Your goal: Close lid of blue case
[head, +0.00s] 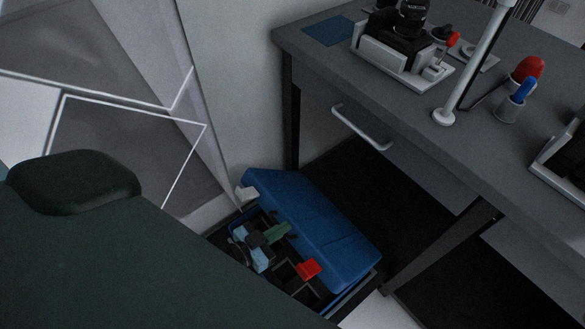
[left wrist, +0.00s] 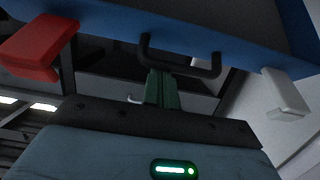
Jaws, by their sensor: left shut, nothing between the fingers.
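The blue case (head: 233,222) sits low beside the desk, its dark inside partly visible. Its blue lid (head: 320,225) is raised and tilted; it fills the top of the left wrist view (left wrist: 240,45). A red latch (head: 308,269) and a white latch (head: 246,195) are on the lid's edge; both show in the left wrist view, red at left (left wrist: 40,48), white at right (left wrist: 285,95). A black handle (left wrist: 180,68) is between them. My left gripper (head: 284,231) is shut and empty, its green fingers (left wrist: 161,88) close to the handle; contact is unclear. My right gripper is out of view.
A grey desk (head: 400,90) stands behind and right of the case, one leg (head: 440,245) close to the lid. It bears a camera on a white stand, a white post and a cup with pens. A pale wall is behind the case.

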